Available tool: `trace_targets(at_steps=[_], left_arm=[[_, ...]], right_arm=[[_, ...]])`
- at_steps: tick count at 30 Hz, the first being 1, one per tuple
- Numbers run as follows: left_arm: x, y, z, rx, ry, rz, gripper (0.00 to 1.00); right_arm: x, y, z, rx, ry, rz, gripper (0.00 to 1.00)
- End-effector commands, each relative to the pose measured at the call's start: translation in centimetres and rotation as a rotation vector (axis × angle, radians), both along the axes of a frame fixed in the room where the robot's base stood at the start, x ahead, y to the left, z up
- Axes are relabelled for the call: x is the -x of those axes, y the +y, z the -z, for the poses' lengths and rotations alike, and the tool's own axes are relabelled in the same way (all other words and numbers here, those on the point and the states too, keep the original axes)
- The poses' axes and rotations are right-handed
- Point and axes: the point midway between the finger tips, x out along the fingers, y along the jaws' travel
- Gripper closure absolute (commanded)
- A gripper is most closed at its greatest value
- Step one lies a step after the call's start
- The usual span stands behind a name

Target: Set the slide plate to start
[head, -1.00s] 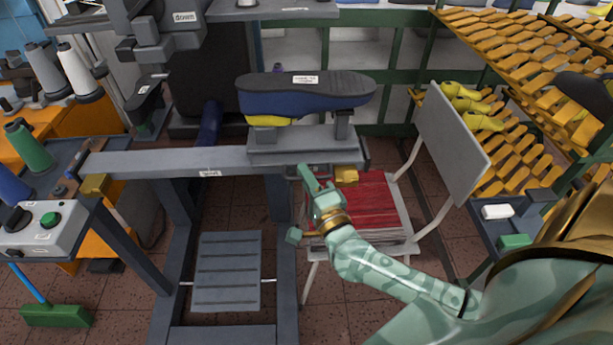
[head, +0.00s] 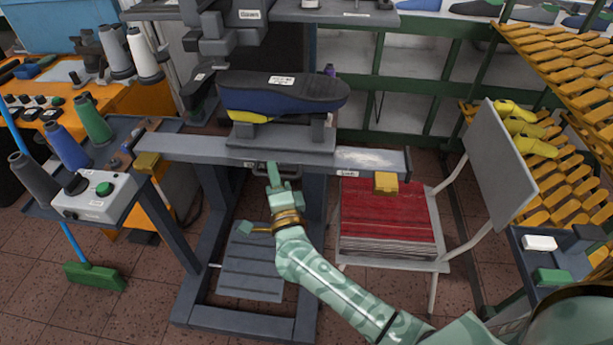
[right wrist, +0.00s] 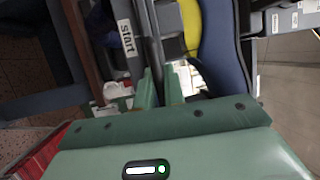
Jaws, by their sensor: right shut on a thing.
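The grey slide plate (head: 280,146) sits on the long rail (head: 185,147), a little right of its middle. It carries a blue and yellow shoe (head: 280,98) with a dark sole facing up. My right gripper (head: 274,172) is at the rail's front, shut on the handle (head: 291,172) under the slide plate. In the right wrist view my right gripper's fingers (right wrist: 159,84) are close together beside the shoe (right wrist: 225,50), and the "start" label (right wrist: 127,38) is near them. The grip itself is partly hidden. My left gripper is not in view.
The rail's right end has a yellow block (head: 386,183) and another label. A chair (head: 495,165) with a red stack (head: 385,215) stands at right. A control box (head: 95,196) with a green button is at left. The rail left of the plate is clear.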

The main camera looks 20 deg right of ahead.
Motion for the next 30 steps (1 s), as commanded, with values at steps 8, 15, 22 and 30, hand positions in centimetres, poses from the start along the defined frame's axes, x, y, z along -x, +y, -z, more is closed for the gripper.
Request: trace_targets(at_steps=[8,15,22,30], left_arm=[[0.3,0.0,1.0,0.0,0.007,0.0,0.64],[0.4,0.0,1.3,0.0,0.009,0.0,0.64],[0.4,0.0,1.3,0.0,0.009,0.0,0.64],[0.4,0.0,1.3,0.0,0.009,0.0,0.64]], right_arm=[[-2.5,4.2,0.2,0.0,0.001,-0.004,1.0],[-3.3,5.5,0.1,0.003,0.001,-0.004,1.0],[-3.4,5.6,0.1,0.003,0.002,-0.002,1.0],[-3.4,5.6,0.1,0.002,0.001,-0.002,0.68]])
